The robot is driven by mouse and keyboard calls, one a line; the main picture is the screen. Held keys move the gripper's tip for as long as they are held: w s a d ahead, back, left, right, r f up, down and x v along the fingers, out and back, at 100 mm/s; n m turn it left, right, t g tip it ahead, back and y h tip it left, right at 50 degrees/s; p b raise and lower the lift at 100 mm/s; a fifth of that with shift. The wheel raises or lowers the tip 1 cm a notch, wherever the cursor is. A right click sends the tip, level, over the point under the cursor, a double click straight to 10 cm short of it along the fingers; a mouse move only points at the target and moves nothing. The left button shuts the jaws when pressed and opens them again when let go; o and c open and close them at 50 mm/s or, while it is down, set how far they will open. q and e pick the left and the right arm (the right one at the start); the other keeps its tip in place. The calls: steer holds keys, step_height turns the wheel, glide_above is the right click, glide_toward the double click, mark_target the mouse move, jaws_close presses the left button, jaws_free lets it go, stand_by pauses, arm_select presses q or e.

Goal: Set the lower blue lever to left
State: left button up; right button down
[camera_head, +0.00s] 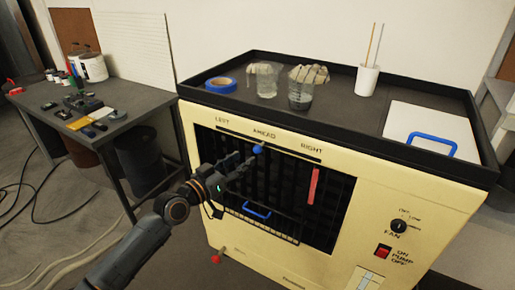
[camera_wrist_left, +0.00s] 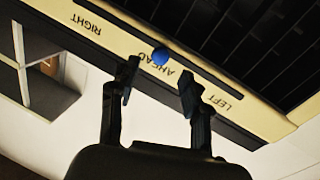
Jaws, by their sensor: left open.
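A blue ball knob (camera_head: 258,150) sits on the slot under the AHEAD mark, between LEFT and RIGHT, at the top of the black grille (camera_head: 331,200) on a cream cabinet. A separate blue U-shaped handle (camera_head: 257,211) is lower on the grille. My left gripper (camera_head: 248,161) reaches in from the left, just in front of the ball knob. In the wrist view the left gripper (camera_wrist_left: 158,76) is open, and the ball knob (camera_wrist_left: 160,56) shows between and slightly beyond its fingertips. Nothing is held. My right gripper is not in view.
A black-rimmed tray top (camera_head: 335,97) on the cabinet carries a blue tape roll (camera_head: 221,85), two jars and a white cup (camera_head: 367,79). A red strip (camera_head: 314,186) is right on the grille. A cluttered workbench (camera_head: 115,125) stands at the left.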

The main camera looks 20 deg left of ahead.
mark_target(254, 151)
arm_select(q)
steer(key=x, duration=0.7)
steer(key=shift+w+d, duration=0.15)
steer(key=shift+w, duration=0.1)
jaws_close()
